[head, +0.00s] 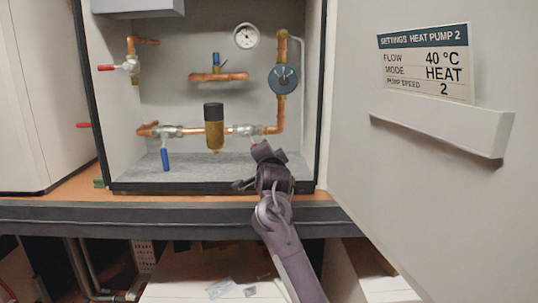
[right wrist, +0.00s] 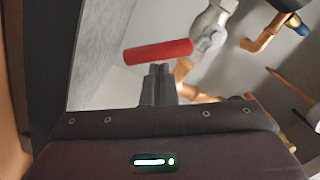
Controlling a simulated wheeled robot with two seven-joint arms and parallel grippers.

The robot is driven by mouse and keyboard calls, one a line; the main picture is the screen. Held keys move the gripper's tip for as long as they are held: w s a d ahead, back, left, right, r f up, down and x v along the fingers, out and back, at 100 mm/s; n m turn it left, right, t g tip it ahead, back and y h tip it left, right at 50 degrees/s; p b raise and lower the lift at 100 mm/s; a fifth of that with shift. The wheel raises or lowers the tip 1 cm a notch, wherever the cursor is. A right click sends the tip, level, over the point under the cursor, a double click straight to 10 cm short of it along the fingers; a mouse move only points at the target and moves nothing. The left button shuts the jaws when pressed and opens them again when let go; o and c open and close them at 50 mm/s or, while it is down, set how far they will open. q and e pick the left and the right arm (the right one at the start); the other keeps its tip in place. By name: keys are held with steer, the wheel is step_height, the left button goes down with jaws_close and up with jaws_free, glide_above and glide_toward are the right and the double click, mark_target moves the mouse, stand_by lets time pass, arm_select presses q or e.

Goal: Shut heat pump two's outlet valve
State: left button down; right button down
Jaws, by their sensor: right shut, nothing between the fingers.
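Heat pump two's open cabinet (head: 190,95) holds copper pipes with several valves; none carries a label I can read. My right gripper (head: 262,150) is at the cabinet's lower right, just below a silver valve (head: 248,130) on the bottom pipe, and partly hides what lies behind. In the right wrist view a red lever handle (right wrist: 158,52) lies nearly level, joined to a silver valve body (right wrist: 212,22). My right gripper's shut fingers (right wrist: 158,72) point at the middle of this handle, at or close to its near edge; contact is unclear. My left gripper is out of view.
Another red handle (head: 106,68) is at upper left; blue handles hang at lower left (head: 166,160) and stand at top centre (head: 216,60). A brass filter (head: 214,132) is mid-pipe. The open door (head: 430,200) with its settings card (head: 424,63) blocks the right side.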

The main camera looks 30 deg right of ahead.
steer(key=shift+w+a+f+m+b, duration=0.1)
steer(key=shift+a+f+m+b, duration=0.1)
steer(key=shift+f+m+b, duration=0.15)
steer(key=shift+w+a+f+m+b, duration=0.3)
steer(key=shift+a+f+m+b, duration=0.35)
steer(key=shift+m+b, duration=0.5)
steer(key=shift+w+a+f+m+b, duration=0.2)
steer(key=shift+a+m+b, duration=0.3)
steer(key=shift+m, duration=0.4)
steer(key=shift+w+a, duration=0.1)
steer(key=shift+w, duration=0.05)
steer(key=shift+w+a, duration=0.15)
